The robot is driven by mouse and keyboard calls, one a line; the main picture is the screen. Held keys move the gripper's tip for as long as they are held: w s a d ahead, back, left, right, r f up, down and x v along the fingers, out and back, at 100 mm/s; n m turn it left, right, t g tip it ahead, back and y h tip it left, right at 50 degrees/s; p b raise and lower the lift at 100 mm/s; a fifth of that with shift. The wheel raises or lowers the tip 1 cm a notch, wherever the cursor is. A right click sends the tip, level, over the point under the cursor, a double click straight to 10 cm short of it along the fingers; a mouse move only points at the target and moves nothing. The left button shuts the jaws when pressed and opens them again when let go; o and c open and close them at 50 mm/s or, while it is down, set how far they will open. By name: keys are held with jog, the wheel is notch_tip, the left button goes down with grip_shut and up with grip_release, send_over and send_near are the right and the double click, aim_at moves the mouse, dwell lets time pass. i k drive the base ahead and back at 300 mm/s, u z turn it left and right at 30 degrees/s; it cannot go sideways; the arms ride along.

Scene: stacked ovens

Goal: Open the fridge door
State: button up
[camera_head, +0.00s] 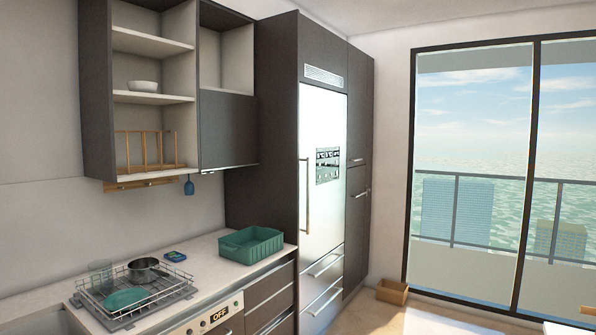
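The fridge (329,210) is a tall steel-fronted unit built into dark cabinetry, right of the counter. Its main door (328,145) looks shut. A long vertical handle (307,195) runs along the door's left side. A dark panel (327,165) sits on the door front. Steel drawers (323,283) with bar handles are below the door and look shut. My gripper is not in view.
The counter (205,262) holds a dish rack (135,296) with a pot and a teal green bin (250,244). An open wooden box (392,291) stands on the floor right of the fridge. Large glass doors (470,180) are at the right.

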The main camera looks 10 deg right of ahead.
aim_at(323, 113)
jog(key=i, duration=1.85)
jog(key=z, duration=0.75)
jog(key=i, duration=1.6)
jog(key=u, duration=1.5)
